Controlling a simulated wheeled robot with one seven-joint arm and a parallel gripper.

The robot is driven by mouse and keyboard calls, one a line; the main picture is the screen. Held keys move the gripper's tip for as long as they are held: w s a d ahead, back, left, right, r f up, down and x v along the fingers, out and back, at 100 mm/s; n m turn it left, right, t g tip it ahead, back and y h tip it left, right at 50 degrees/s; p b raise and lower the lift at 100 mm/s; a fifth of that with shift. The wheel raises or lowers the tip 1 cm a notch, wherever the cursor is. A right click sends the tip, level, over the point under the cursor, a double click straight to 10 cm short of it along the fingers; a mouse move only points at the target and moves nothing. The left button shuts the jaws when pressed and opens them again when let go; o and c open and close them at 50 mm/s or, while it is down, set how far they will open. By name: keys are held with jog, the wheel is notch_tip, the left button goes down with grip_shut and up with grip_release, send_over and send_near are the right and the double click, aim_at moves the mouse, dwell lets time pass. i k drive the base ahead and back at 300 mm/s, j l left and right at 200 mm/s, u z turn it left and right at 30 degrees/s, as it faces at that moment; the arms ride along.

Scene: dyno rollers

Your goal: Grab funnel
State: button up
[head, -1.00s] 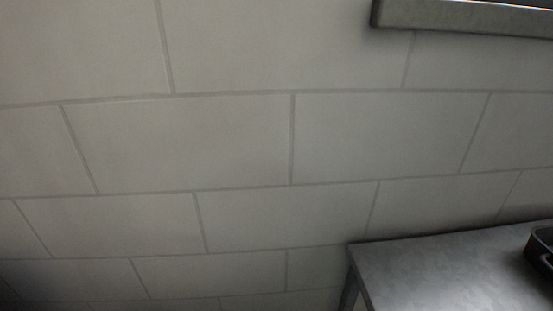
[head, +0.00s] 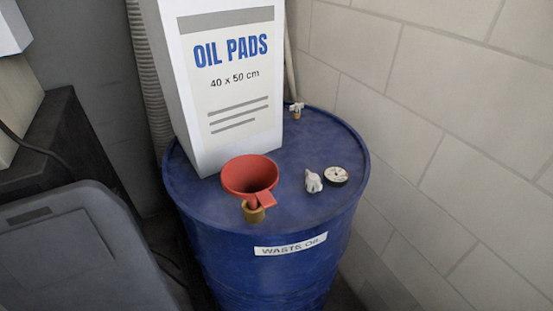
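A red funnel (head: 250,176) is on top of the blue waste oil drum (head: 275,267) in the head view. Its wide mouth faces up and a small tab sticks out at its front right. Its lower end meets a brass-coloured fitting (head: 253,212) near the drum's front edge; I cannot tell how deep it sits. My gripper is not in view.
A tall white oil pads box (head: 229,125) stands on the drum right behind the funnel. A crumpled white rag (head: 313,181), a round cap (head: 336,175) and a small valve (head: 296,110) are to the right. A grey case (head: 75,250) is at left; a block wall (head: 450,120) is at right.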

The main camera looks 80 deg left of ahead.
aim_at(260, 172)
jog(key=i+j+u, duration=0.1)
jog(key=u, duration=2.5)
jog(key=k+j+u, duration=0.15)
jog(key=k, duration=0.25)
jog(key=k+j+u, duration=0.15)
jog(key=k, duration=0.2)
jog(key=k+j, duration=0.05)
